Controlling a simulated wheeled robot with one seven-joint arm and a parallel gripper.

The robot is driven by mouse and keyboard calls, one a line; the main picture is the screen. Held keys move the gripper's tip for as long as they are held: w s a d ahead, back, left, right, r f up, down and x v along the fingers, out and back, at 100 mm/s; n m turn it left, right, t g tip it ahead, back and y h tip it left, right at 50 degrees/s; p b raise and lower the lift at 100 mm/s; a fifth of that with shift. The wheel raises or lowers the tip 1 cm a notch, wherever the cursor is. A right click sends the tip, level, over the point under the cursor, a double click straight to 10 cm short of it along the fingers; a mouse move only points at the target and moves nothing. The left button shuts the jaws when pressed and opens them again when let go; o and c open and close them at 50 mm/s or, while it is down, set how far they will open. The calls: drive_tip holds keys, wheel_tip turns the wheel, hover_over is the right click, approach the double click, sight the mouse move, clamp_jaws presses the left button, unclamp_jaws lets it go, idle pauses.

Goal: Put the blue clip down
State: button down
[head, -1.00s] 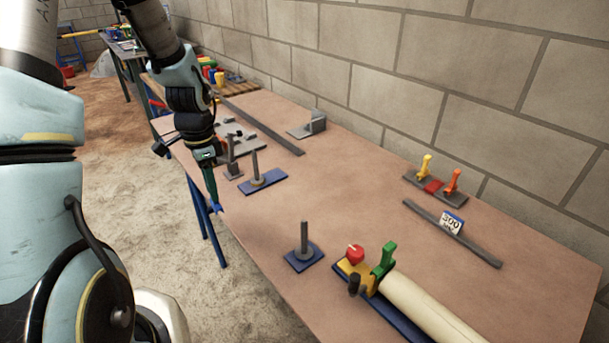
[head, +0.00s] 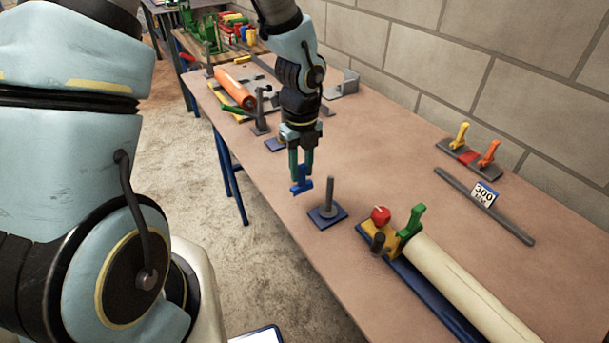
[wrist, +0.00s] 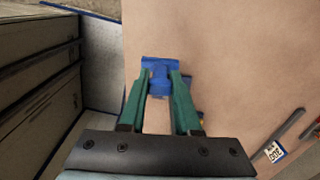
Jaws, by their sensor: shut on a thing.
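The blue clip (head: 301,180) is held between the green fingers of my gripper (head: 301,172). The clip hangs in the air near the table's left edge, behind and left of a grey post on a blue base (head: 327,214). In the wrist view the clip (wrist: 160,68) sits at the tips of my gripper (wrist: 160,88), which is shut on it. The table top (wrist: 225,50) shows beneath and beyond it. A bit of blue behind the fingers is mostly hidden.
A red knob (head: 380,215), a green lever (head: 413,221) and a long cream roller (head: 465,290) stand at the front right. A grey bar with a 300 card (head: 484,194) and a yellow and orange lever block (head: 468,157) lie farther right. The table's middle is clear.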

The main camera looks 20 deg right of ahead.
sight(301, 184)
drive_tip(key=shift+f, duration=1.95)
drive_tip(key=shift+f, duration=0.1)
drive_tip(key=c, duration=0.6)
unclamp_jaws()
